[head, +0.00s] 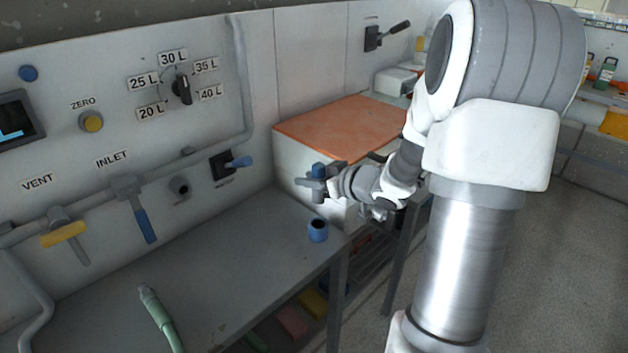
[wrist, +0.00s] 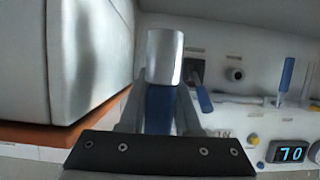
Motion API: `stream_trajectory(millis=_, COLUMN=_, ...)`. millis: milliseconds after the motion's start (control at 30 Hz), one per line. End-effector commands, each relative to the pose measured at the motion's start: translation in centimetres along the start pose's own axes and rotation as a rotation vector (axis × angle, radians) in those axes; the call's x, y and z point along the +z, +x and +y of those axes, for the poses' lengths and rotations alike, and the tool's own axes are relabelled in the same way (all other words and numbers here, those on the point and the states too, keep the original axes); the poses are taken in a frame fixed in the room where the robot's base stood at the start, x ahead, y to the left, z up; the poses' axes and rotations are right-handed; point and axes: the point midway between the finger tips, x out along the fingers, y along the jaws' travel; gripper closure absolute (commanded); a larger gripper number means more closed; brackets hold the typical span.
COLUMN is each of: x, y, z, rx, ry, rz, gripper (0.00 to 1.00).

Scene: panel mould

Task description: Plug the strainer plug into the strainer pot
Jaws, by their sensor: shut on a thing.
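The strainer plug (wrist: 164,57) is a silver cylinder with a blue body. My gripper (wrist: 159,108) is shut on the blue part, and the silver end sticks out beyond the fingers. In the head view my gripper (head: 314,186) is above the right end of the bench, with the blue part (head: 319,170) between its fingers. A round grey stub (head: 180,187) with a dark opening on the wall panel looks like the strainer pot; its label is too small to read. It also shows in the wrist view (wrist: 235,74), apart from the plug.
A blue open cup (head: 318,231) stands on the grey bench (head: 230,255) near its right edge. A blue-handled lever (head: 238,162) is right of the stub, and the blue inlet handle (head: 146,226) is left. A green hose (head: 160,320) lies in front. An orange-topped box (head: 345,132) stands behind my gripper.

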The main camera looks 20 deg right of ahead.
Motion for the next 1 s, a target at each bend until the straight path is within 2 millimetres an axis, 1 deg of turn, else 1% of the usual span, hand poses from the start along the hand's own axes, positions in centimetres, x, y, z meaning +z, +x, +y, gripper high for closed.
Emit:
stream_trajectory(millis=400, x=-0.2, y=-0.1, z=0.0, rx=0.0, ry=0.002, rz=0.0, gripper=1.0)
stream_trajectory(millis=900, x=4.3, y=1.8, z=0.0, rx=0.0, ry=0.002, rz=0.001, gripper=1.0)
stream_trajectory(millis=1000, x=5.0, y=2.0, z=0.0, rx=0.0, ry=0.001, rz=0.001, gripper=1.0)
